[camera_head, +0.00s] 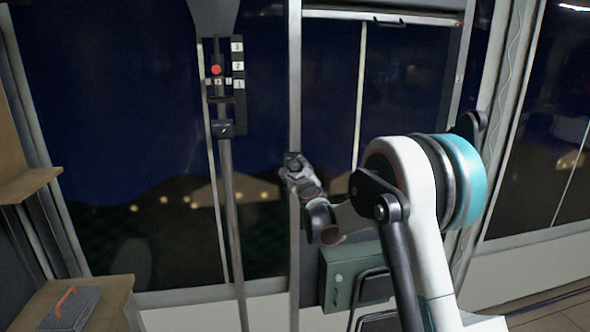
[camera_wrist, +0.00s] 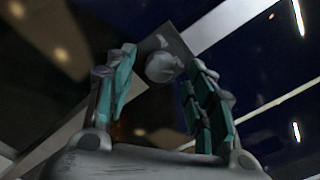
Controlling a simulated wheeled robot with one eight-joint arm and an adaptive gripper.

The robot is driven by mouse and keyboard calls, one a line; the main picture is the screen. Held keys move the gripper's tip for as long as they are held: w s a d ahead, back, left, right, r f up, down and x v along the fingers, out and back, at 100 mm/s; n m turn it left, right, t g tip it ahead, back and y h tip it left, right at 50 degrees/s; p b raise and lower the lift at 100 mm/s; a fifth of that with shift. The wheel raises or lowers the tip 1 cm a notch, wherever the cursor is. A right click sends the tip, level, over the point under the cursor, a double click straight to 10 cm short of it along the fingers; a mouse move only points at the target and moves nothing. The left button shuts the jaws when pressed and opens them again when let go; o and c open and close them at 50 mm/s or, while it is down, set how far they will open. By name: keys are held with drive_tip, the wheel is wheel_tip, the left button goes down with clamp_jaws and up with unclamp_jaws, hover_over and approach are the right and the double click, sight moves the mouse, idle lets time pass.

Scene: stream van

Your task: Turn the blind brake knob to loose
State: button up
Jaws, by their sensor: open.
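A round grey knob (camera_wrist: 162,67) on a grey plate (camera_wrist: 172,42) shows in the wrist view, just beyond and between my fingertips. It appears to be the blind brake knob; I cannot read its setting. My gripper (camera_wrist: 165,80) is open, with one teal-padded finger to each side of the knob and no clear contact. In the head view my gripper (camera_head: 297,170) is at the pale upright window post (camera_head: 295,90). There the knob cannot be told apart from the gripper's dark tip.
A pole with a red-knobbed lever (camera_head: 216,70) and a numbered plate (camera_head: 238,65) stands left of my gripper. A green box (camera_head: 337,280) is below my arm. Wooden shelves (camera_head: 25,185) are at the left, the lower holding a grey block with an orange handle (camera_head: 66,301).

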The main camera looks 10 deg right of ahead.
drive_tip(key=shift+w, duration=0.9)
drive_tip(key=c, duration=1.1)
drive_tip(key=shift+o, duration=0.2)
